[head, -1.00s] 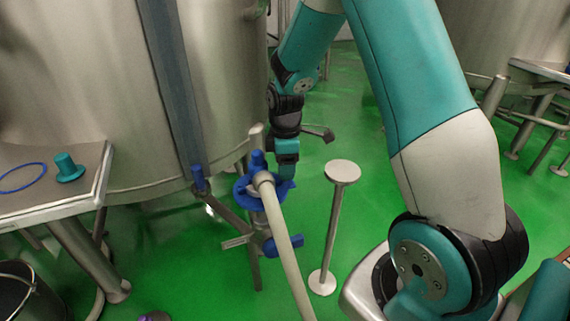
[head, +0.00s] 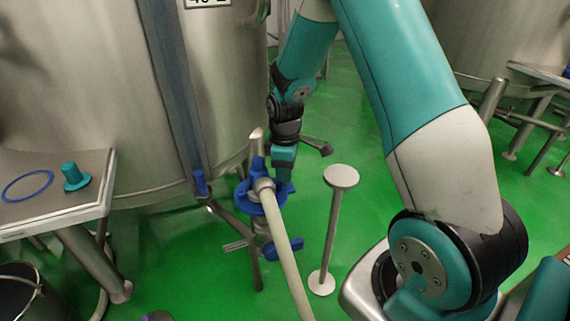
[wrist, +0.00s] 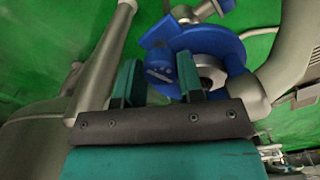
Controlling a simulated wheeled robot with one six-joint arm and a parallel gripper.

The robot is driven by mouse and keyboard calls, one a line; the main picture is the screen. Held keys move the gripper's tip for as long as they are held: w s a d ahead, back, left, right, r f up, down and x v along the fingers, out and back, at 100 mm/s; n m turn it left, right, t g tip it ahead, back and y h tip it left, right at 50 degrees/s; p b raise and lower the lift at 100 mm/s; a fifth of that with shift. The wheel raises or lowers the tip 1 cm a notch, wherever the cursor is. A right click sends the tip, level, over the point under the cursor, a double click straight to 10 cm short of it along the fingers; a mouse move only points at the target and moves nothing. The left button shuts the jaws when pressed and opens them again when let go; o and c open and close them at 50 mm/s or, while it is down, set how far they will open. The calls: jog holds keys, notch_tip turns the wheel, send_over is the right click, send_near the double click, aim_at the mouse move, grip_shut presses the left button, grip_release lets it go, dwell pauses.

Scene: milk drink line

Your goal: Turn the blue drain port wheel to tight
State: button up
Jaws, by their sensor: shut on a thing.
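The blue drain port wheel (head: 245,196) sits at the foot of the big steel tank, behind the end of a pale hose (head: 284,235). It also shows in the wrist view (wrist: 215,42) as a blue disc with a metal centre. My gripper (head: 285,180) reaches down to the wheel's right side from behind. In the wrist view my two teal fingers (wrist: 157,78) stand on either side of a blue lug (wrist: 160,58) at the wheel's edge, shut on it. The fingertips' contact is partly hidden in both views.
A blue handle (head: 284,245) sits below the wheel. A round-topped steel post (head: 341,176) stands close on the right. A steel table (head: 60,212) with a blue ring and a teal plug is at the left. Green floor (head: 375,215) is open beyond the post.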

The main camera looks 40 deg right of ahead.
jog(key=shift+m+p, duration=0.7)
jog(key=shift+m, duration=0.6)
jog(key=o, duration=0.9)
notch_tip(320, 180, up, 18)
jog(key=p, duration=0.3)
jog(key=shift+f+p, duration=0.25)
jog(key=shift+p, duration=0.05)
